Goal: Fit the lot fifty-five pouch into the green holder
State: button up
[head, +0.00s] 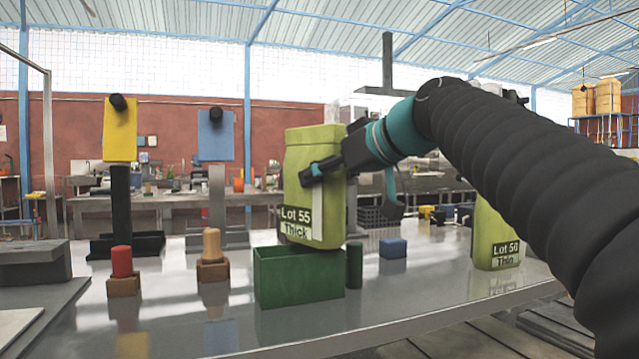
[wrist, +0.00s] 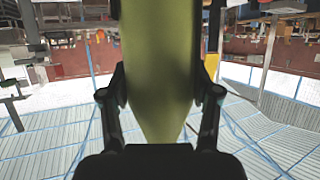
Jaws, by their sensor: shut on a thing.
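The lime-green pouch marked "Lot 55 Thick" (head: 312,207) is upright in the head view, with its lower edge at the rim of the green holder (head: 299,279). I cannot tell whether its bottom edge is inside the holder or just behind its front wall. My gripper (head: 318,172) is shut on this pouch at its upper part. In the wrist view the pouch (wrist: 158,70) fills the middle between the fingers of my gripper (wrist: 160,95). Another pouch, marked "Lot 50 Thin" (head: 494,238), stands on the table at the right, partly behind my arm.
A dark green cylinder (head: 354,266) stands right beside the holder. A blue block (head: 393,248) lies farther right. A red peg (head: 122,262) and a tan peg (head: 212,245) stand in wooden bases at the left. Yellow (head: 119,135) and blue (head: 215,140) panels rise behind them.

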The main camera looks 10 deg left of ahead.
jog(key=shift+f, duration=0.2)
jog(key=shift+f+b, duration=0.35)
jog(key=shift+b, duration=0.05)
jog(key=o, duration=1.3)
jog(key=shift+c, duration=0.2)
jog(key=shift+r, duration=0.15)
jog(key=shift+r+p, duration=0.25)
jog(key=shift+p, duration=0.15)
jog(key=v, duration=1.2)
